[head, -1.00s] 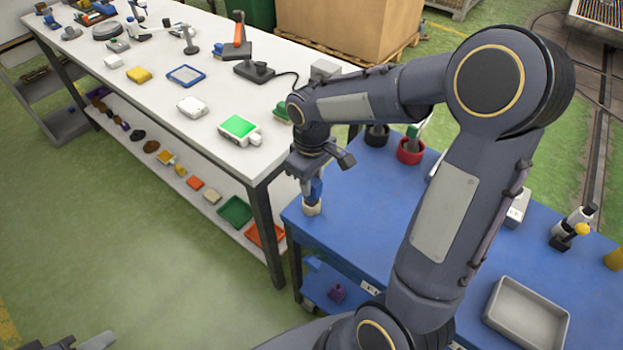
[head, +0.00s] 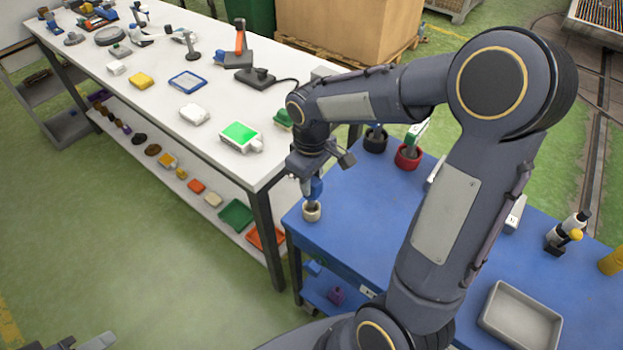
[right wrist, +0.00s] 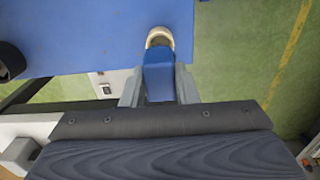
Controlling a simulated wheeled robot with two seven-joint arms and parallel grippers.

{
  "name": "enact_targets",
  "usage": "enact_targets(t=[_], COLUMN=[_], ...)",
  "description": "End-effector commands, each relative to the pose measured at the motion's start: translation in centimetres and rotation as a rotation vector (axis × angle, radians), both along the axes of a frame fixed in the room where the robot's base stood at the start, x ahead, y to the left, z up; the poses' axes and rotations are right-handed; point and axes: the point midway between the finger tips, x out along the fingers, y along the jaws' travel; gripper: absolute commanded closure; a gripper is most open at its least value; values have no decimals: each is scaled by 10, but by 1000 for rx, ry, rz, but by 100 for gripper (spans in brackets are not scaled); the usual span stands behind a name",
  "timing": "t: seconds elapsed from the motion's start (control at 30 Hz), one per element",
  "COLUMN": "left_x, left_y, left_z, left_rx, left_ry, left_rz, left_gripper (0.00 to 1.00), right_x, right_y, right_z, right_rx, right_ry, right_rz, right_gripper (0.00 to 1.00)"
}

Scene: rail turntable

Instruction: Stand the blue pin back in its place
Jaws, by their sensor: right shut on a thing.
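In the right wrist view the pin's blue block (right wrist: 160,75) sits between both fingers. A cream cup-like holder (head: 312,212) stands directly below the pin on the table; its round rim also shows in the right wrist view (right wrist: 160,36). The pin's lower end is at the holder's mouth; I cannot tell how deep it reaches. A grey piece of my left gripper (head: 95,342) shows at the bottom left edge; its jaws are unclear.
The blue table (head: 385,215) also carries a red pot (head: 407,157), a black pot (head: 375,142) and a grey tray (head: 522,316). A white bench (head: 150,105) with several items stands close on the left. The holder is near the blue table's edge.

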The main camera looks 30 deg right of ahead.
Motion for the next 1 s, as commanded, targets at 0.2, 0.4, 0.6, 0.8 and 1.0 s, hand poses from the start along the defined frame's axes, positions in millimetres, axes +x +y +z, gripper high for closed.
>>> enact_targets(t=[0.2, 0.4, 0.6, 0.8, 1.0], left_x=[0, 0, 0, 0, 0], left_y=[0, 0, 0, 0, 0], left_z=[10, 18, 25, 30, 29], left_rx=[0, 0, 0, 0, 0], left_ry=[0, 0, 0, 0, 0], left_rz=[0, 0, 0, 0, 0], left_gripper=[64, 64, 64, 64, 64], right_x=[0, 0, 0, 0, 0], right_y=[0, 0, 0, 0, 0], right_z=[13, 21, 30, 37, 36], right_rx=[0, 0, 0, 0, 0], right_ry=[-1, 0, 0, -1, -1], right_rz=[0, 0, 0, 0, 0], right_gripper=[100, 100, 100, 100, 100])
